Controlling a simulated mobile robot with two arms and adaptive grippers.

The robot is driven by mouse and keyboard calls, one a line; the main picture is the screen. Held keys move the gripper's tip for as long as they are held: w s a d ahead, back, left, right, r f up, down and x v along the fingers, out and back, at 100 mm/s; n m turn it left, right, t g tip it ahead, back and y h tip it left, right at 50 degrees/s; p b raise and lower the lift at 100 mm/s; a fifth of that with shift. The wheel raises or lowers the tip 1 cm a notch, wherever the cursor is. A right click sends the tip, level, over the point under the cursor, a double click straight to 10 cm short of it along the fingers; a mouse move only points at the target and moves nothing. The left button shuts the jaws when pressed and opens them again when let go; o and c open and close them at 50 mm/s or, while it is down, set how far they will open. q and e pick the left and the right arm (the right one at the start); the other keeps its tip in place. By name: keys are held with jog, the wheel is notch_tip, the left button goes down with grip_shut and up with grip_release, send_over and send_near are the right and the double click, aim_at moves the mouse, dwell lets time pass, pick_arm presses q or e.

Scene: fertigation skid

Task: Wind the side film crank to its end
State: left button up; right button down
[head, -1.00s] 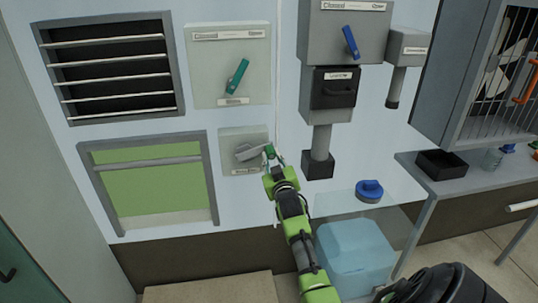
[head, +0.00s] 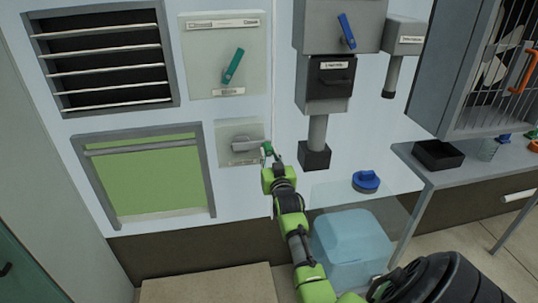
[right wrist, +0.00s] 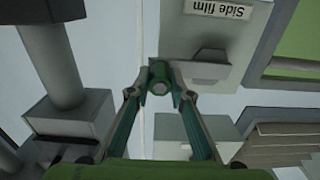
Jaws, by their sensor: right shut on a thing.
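The side film crank (head: 246,145) is a grey arm on a pale square plate (head: 226,130) on the wall. The arm lies about level and points right, ending in a green knob (right wrist: 160,86). My right gripper (head: 267,153) is shut on this knob; in the right wrist view its fingertips (right wrist: 160,72) close around it from both sides. The plate's "Side film" label (right wrist: 217,12) shows upside down there. Left of the crank, the green side film (head: 150,180) fills most of a grey-framed window, with a grey bar near the top. My left gripper is not in view.
A teal lever (head: 233,66) sits on a plate above the crank. A dark box with a grey pipe (head: 317,130) is close to the right. A translucent blue tank (head: 350,240) stands lower right, and a brown ledge (head: 205,284) is below.

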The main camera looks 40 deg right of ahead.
jog(key=shift+f, duration=0.2)
jog(key=c, duration=1.8)
grip_release()
jog(key=shift+r, duration=0.1)
jog(key=v, duration=1.2)
jog(key=shift+s, duration=0.1)
